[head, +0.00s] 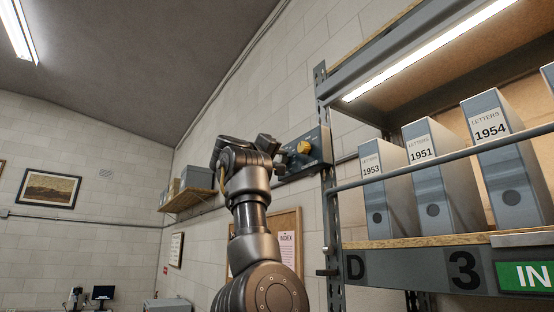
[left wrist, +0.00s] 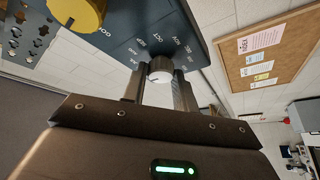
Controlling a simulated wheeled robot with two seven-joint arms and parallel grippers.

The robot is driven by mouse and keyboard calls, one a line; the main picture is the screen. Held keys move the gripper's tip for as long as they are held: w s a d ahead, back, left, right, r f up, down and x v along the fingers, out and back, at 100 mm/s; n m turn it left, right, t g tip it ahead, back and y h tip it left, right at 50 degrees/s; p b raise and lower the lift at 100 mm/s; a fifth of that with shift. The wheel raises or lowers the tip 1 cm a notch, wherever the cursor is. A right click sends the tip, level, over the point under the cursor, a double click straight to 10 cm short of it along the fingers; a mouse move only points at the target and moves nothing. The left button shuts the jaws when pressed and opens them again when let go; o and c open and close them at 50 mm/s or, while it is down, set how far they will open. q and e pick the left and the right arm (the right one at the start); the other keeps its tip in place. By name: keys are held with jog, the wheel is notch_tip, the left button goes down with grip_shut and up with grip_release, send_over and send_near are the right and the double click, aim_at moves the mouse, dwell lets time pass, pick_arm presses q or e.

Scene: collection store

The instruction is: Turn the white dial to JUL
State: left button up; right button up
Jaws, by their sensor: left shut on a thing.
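The white dial (left wrist: 160,66) sits on the face of a dark blue wall box (left wrist: 140,22), with small white lettering around it that is too small to read surely. The two fingers of my left gripper (left wrist: 161,78) are on either side of the dial and shut on it. In the head view my left gripper (head: 281,157) reaches the left part of the box (head: 322,150) and hides the white dial. A yellow knob (head: 304,147) is on the same box, to the right of my gripper. The dial's pointer setting cannot be read. My right gripper is in neither view.
A metal rack (head: 329,225) with grey letter boxes (head: 432,185) stands close to the right of the wall box. A wooden wall shelf (head: 189,199) with grey boxes is on the left. A cork board (left wrist: 266,52) hangs on the wall nearby.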

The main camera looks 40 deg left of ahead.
pick_arm(q)
jog(key=shift+a+f+m+t+h+b, duration=0.15)
jog(key=shift+m+t+h+b, duration=0.5)
jog(key=shift+m, duration=0.75)
jog(key=shift+m+t+h+b, duration=0.35)
jog(key=shift+m+h+b, duration=0.65)
jog(key=shift+m, duration=1.3)
jog(key=shift+h, duration=0.25)
jog(key=o, duration=1)
jog(key=shift+c, duration=0.2)
